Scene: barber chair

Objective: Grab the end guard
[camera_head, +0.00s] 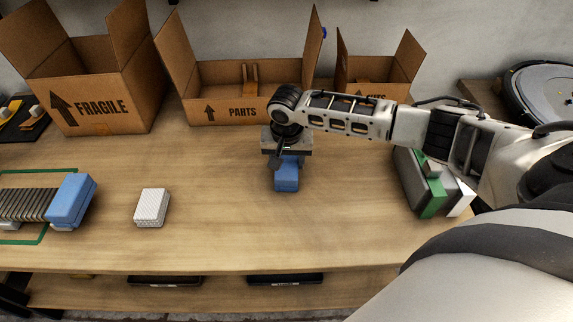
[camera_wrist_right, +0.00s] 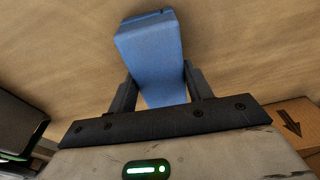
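A blue block, the end guard (camera_head: 287,177), is on the table below my right gripper (camera_head: 283,158) in the head view. In the right wrist view the blue end guard (camera_wrist_right: 152,52) stands between the two dark fingers of the right gripper (camera_wrist_right: 160,80). The fingertips lie close against its two sides, and the gripper looks shut on it. I cannot tell whether its underside touches the table. A second blue block (camera_head: 71,200) sits at the right end of a row of dark plates (camera_head: 25,204) at the left. My left gripper is not in view.
A white textured block (camera_head: 152,207) lies between the row and my right gripper. Open cardboard boxes, FRAGILE (camera_head: 98,90) and PARTS (camera_head: 222,111), stand at the back. Grey, green and white items (camera_head: 428,190) lie under my right arm. The table front is clear.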

